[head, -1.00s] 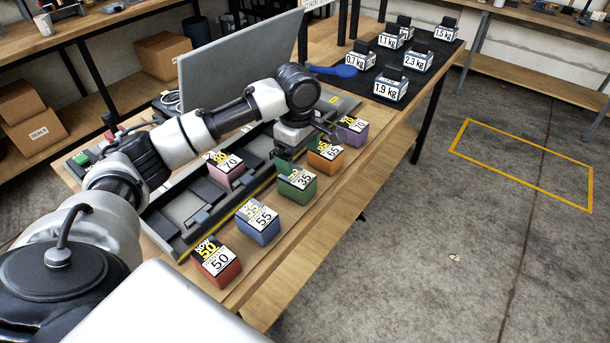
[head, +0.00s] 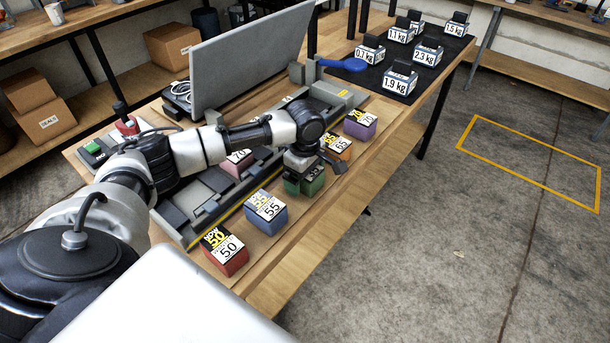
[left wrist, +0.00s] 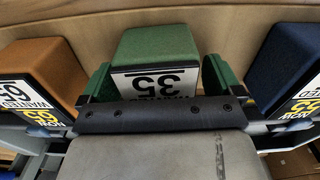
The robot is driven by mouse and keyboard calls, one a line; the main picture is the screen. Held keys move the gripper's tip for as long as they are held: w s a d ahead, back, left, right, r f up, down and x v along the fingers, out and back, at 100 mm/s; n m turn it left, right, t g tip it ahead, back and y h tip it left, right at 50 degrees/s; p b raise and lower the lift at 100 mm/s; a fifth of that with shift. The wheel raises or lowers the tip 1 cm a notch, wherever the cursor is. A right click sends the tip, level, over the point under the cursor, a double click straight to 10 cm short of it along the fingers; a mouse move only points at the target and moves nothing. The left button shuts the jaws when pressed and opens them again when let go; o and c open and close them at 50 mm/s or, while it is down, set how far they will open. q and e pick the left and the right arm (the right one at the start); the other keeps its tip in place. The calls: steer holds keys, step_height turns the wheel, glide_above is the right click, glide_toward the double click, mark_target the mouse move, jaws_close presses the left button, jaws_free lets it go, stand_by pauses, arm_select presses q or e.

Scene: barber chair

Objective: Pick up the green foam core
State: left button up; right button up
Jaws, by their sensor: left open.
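The green foam core (head: 315,187) stands on the wooden bench in the row of coloured blocks. My left gripper (head: 303,180) is over it and covers most of its top. In the left wrist view the green core (left wrist: 155,45), with its white "35" label upside down, sits between the two green-padded fingers of my left gripper (left wrist: 157,80). The jaws are open, one finger on each side of the core. Whether a pad touches it I cannot tell. My right gripper is in neither view.
The blue block (head: 266,212) and the orange block (head: 338,147) flank the green one. A red block (head: 225,252), a purple block (head: 360,124) and a partly hidden pink block (head: 238,157) are close by. A grey tray (head: 172,224) lies behind the row.

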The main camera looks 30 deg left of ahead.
arm_select(q)
steer(key=c, duration=1)
steer(key=shift+r, duration=0.1)
